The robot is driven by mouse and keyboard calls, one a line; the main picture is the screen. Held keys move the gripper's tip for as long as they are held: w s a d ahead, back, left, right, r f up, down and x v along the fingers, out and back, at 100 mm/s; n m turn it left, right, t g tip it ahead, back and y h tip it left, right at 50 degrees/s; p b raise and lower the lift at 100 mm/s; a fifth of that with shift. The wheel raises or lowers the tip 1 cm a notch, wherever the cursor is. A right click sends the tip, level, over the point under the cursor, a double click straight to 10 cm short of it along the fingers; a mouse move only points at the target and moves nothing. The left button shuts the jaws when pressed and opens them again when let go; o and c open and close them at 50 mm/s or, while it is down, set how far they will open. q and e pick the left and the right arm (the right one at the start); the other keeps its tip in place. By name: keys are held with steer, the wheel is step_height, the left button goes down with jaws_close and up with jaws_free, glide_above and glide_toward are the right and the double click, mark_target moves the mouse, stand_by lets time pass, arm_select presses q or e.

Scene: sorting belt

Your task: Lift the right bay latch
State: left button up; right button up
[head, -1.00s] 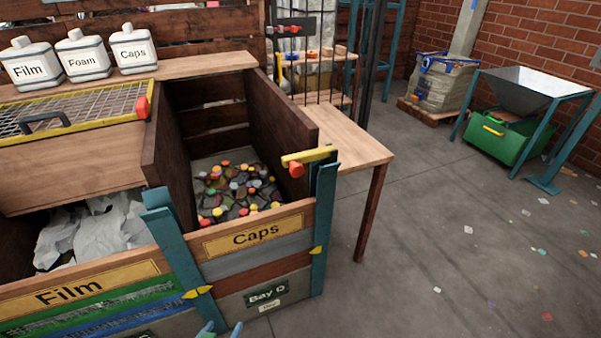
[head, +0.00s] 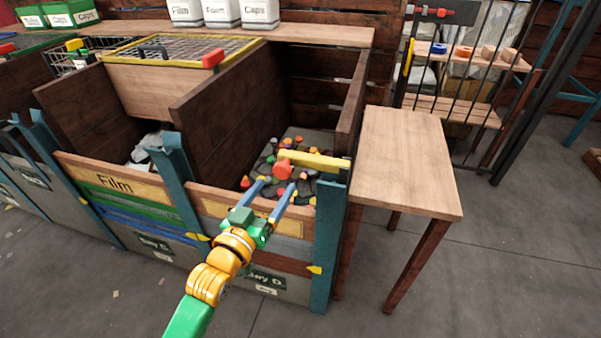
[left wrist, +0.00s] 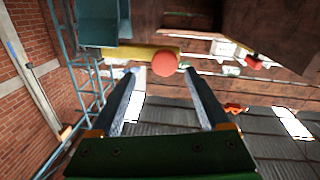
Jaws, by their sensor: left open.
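The right bay latch is a yellow bar (head: 318,161) with a red round knob (head: 283,169) at its left end. It lies about level across the top of the teal post at the right of the Caps bay. My left gripper (head: 276,185) is open in front of the knob, its two blue-tipped fingers pointing at it. In the left wrist view the knob (left wrist: 165,64) shows between and just beyond the open fingertips (left wrist: 159,74), with the yellow bar (left wrist: 140,54) behind. I cannot tell whether the fingers touch it. My right gripper is not in view.
The Caps bay holds many small colourful caps (head: 268,152) behind its front board. A wooden side table (head: 405,160) stands close to the right of the bay. The Film bay (head: 110,180) is on the left. Bare floor (head: 500,270) lies at the right front.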

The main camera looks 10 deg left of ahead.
mark_target(280, 174)
arm_select(q)
steer(key=w, duration=0.5)
steer(key=shift+w+a, duration=0.1)
steer(key=shift+w, duration=0.25)
steer(key=shift+w+d, duration=0.25)
steer(key=shift+w, duration=0.25)
jaws_close()
